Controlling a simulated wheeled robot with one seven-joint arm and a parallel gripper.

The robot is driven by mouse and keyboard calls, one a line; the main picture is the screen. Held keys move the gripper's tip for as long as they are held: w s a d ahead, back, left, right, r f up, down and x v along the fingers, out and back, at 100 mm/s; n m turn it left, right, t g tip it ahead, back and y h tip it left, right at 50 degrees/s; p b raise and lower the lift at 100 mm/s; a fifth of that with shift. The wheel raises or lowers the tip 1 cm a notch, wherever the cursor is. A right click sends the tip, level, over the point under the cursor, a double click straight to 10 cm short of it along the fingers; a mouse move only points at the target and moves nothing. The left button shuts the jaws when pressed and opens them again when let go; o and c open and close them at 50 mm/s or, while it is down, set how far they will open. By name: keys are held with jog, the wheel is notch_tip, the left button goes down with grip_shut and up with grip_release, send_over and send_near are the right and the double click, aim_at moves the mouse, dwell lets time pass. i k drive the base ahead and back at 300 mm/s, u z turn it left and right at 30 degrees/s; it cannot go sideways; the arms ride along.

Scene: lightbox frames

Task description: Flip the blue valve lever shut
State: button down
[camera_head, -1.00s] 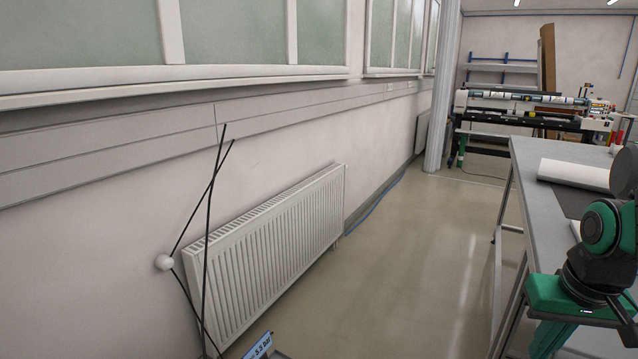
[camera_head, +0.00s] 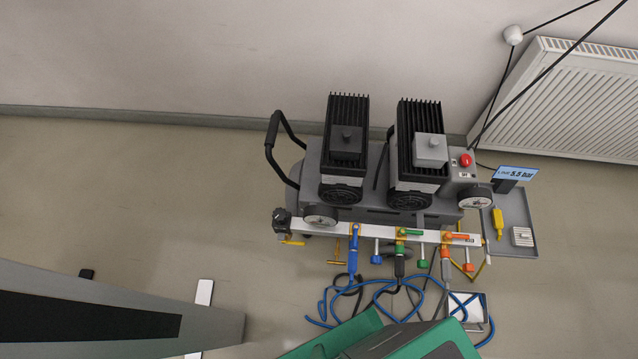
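A pale valve manifold bar (camera_head: 330,229) runs along the front of a twin-motor compressor (camera_head: 385,180) by the wall. Near the bar's left part, the blue valve lever (camera_head: 354,243) points down, across the bar; its lower end merges with a blue hose fitting, so its exact extent is hard to tell. The green lever (camera_head: 409,232) and the orange lever (camera_head: 457,236) lie along the bar. Small blue, green and red end pieces hang between the outlets. My gripper does not show; only green parts of my body show at the bottom, apart from the valves.
Blue and black hoses (camera_head: 378,290) coil on the floor below the manifold. A grey tray (camera_head: 515,212) with a yellow item stands at the right, by a blue "5.5 bar" display (camera_head: 515,173). A radiator (camera_head: 580,100) is on the right wall. Floor at left is mostly clear.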

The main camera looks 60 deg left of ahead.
aim_at(356, 226)
jog(key=u, duration=2.15)
